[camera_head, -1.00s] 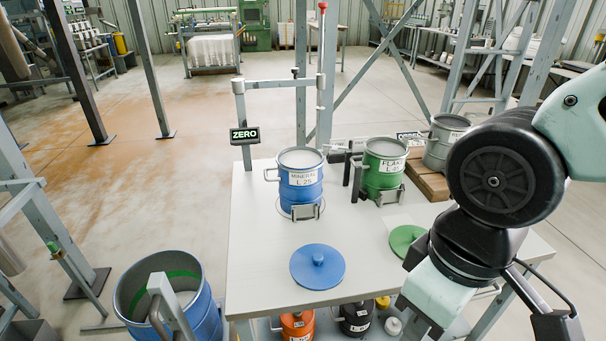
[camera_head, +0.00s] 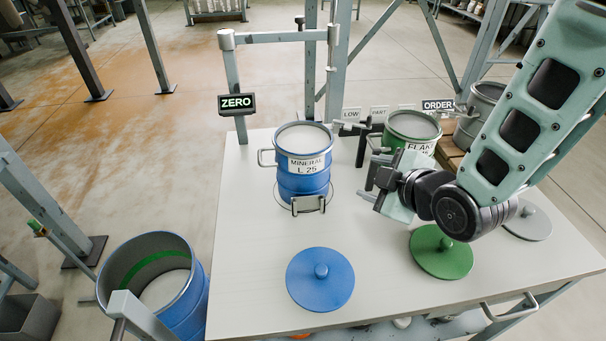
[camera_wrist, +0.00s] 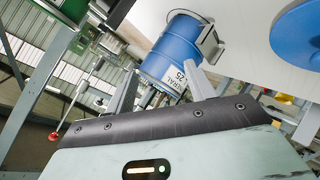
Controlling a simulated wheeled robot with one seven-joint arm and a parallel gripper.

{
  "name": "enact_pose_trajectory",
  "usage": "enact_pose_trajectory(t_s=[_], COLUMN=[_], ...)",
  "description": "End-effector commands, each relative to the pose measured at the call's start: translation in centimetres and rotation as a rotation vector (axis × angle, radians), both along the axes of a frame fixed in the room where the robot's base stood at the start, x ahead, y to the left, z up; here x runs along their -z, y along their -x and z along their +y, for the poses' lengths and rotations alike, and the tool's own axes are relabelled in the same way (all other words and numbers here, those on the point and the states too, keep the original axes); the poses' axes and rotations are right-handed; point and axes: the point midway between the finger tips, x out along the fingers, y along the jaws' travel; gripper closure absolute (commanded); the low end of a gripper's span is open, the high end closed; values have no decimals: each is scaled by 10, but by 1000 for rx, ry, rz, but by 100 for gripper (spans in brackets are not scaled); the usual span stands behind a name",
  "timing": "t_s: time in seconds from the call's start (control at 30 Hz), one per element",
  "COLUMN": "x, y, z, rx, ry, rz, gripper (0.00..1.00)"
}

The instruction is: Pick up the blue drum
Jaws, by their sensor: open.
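The blue drum (camera_head: 304,185), labelled MINERAL L 25, stands upright and open-topped on the pale table, with a wire handle at its left and a grey bracket at its front. My gripper (camera_head: 372,184) is to the right of it, pointing left toward it, with a gap between. In the wrist view the blue drum (camera_wrist: 172,45) appears tilted, beyond and between the two spread fingers (camera_wrist: 160,70). The gripper is open and empty.
A green drum (camera_head: 412,126) stands close behind my gripper. A blue lid (camera_head: 320,279) and green lid (camera_head: 441,252) lie in front. A larger blue drum (camera_head: 190,300) stands on the floor at left.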

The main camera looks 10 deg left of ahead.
Motion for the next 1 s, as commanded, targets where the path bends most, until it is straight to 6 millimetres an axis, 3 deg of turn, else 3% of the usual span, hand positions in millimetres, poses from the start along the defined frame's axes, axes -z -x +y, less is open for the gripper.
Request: enact_pose_trajectory(t_s=[0.03, 0.2, 0.4, 0.63, 1.0], x=[9, 9, 2, -4, -5], y=[-8, -23, -23, -33, -96], z=[0, -3, -6, 1, 44], rx=[-37, -139, -203, -216, -214], ry=[31, 128, 209, 231, 229], rz=[-99, -450, -719, -802, -799], gripper=[45, 45, 45, 45, 45])
